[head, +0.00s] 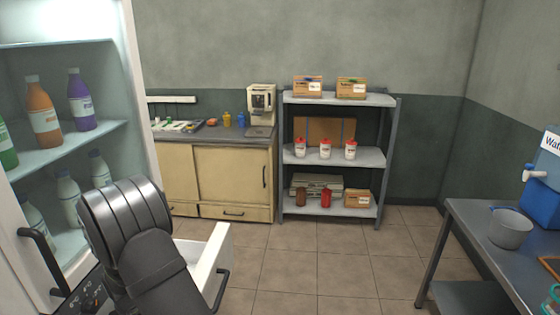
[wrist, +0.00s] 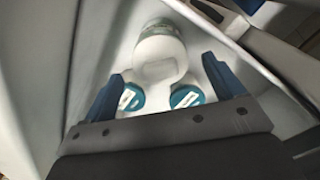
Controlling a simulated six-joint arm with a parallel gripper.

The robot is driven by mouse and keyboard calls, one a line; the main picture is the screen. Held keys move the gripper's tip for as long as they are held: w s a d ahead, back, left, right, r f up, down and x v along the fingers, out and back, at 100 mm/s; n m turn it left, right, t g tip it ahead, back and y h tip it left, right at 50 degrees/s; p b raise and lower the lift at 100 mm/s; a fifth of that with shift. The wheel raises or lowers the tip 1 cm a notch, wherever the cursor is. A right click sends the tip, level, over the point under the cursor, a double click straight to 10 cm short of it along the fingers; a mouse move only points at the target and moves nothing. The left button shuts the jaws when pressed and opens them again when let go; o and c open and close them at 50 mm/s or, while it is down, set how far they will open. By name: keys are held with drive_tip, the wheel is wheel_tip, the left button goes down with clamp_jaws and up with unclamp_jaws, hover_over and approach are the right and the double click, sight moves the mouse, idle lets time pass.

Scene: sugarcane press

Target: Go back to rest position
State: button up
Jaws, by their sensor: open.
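My gripper (wrist: 162,69) is open in the wrist view, with its two blue fingers spread apart and nothing between them that I can see held. It points down into a white drawer (wrist: 225,45). In the drawer are a white container (wrist: 160,52) and two round teal-topped containers (wrist: 186,96) with white labels. In the head view my dark arm reaches down at the lower left and hides the gripper. The white drawer (head: 217,262) stands pulled out at the bottom of the fridge (head: 140,70).
Fridge shelves (head: 75,145) hold several bottles. A counter (head: 215,138) with a coffee machine (head: 262,104) and a metal shelf unit (head: 335,155) stand at the back wall. A steel table (head: 470,225) with a grey pot (head: 510,230) is at right. The middle floor is clear.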

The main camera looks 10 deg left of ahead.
wheel_tip(320, 180, down, 4)
drive_tip(key=shift+r, duration=0.4)
wheel_tip(320, 180, up, 10)
drive_tip(key=shift+f, duration=0.1)
drive_tip(key=s+d+r+n, duration=0.1)
drive_tip(key=s+r+n, duration=0.3)
drive_tip(key=r+n, duration=0.55)
drive_tip(key=s+d+r+n, duration=0.1)
drive_tip(key=s+r+n, duration=0.4)
drive_tip(key=r, duration=0.9)
drive_tip(key=s+a+f+m, duration=0.1)
drive_tip(key=s+a+f, duration=0.3)
drive_tip(key=s, duration=0.5)
drive_tip(key=shift+a+f, duration=0.35)
drive_tip(key=shift+a, duration=0.15)
drive_tip(key=shift+m, duration=0.25)
